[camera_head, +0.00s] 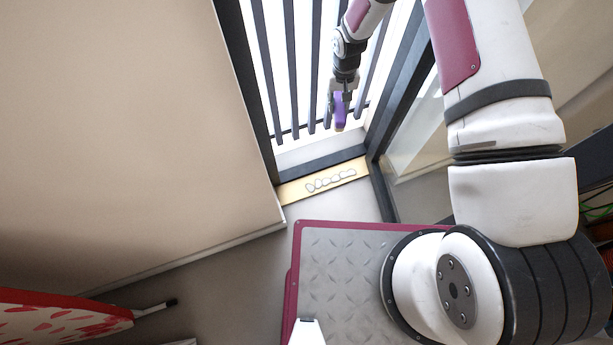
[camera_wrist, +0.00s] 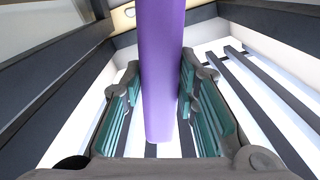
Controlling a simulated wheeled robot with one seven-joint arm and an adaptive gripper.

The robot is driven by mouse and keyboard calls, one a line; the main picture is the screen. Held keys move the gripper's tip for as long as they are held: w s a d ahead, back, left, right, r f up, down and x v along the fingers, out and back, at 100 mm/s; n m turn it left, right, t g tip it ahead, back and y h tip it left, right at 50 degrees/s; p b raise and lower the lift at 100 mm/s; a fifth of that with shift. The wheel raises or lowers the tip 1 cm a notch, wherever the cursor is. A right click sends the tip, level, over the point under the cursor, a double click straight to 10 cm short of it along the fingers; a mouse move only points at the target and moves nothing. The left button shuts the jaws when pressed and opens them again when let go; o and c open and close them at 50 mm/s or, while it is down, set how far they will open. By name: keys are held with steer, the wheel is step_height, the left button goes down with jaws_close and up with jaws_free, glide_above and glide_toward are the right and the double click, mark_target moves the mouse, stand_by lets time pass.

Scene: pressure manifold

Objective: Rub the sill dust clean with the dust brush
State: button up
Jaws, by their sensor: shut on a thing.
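The dust brush (camera_head: 340,110) shows as a purple handle with a small pale end at its lower tip. My gripper (camera_head: 343,92) is shut on it, in front of the barred opening. In the wrist view the purple brush handle (camera_wrist: 162,70) stands between the two teal-padded fingers of my gripper (camera_wrist: 160,110). The sill (camera_head: 290,192) is a tan strip at the foot of the opening. The sill dust (camera_head: 331,180) shows as a row of pale outlined patches along it. The brush is above and beyond the sill in the head view, apart from it.
Dark vertical bars (camera_head: 289,60) fill the opening behind my gripper. A dark frame post (camera_head: 377,170) and a glass panel (camera_head: 415,130) stand to the right. A beige panel (camera_head: 120,120) fills the left. A red patterned object (camera_head: 60,318) lies at the lower left.

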steer(key=shift+n, duration=0.7)
steer(key=shift+s+a+f+b, duration=1.55)
steer(key=shift+f+b, duration=1.8)
steer(key=shift+f, duration=4.45)
steer(key=shift+s+a+f+b, duration=1.55)
steer(key=shift+f+b, duration=1.85)
steer(key=shift+f, duration=4.35)
steer(key=shift+s+a+f+b, duration=1.5)
steer(key=shift+f+b, duration=1.85)
steer(key=shift+f, duration=4.45)
steer(key=shift+w+a+f+b, duration=0.2)
steer(key=shift+w+f+b, duration=0.05)
steer(key=shift+f+b, duration=0.25)
steer(key=shift+d+r, duration=0.1)
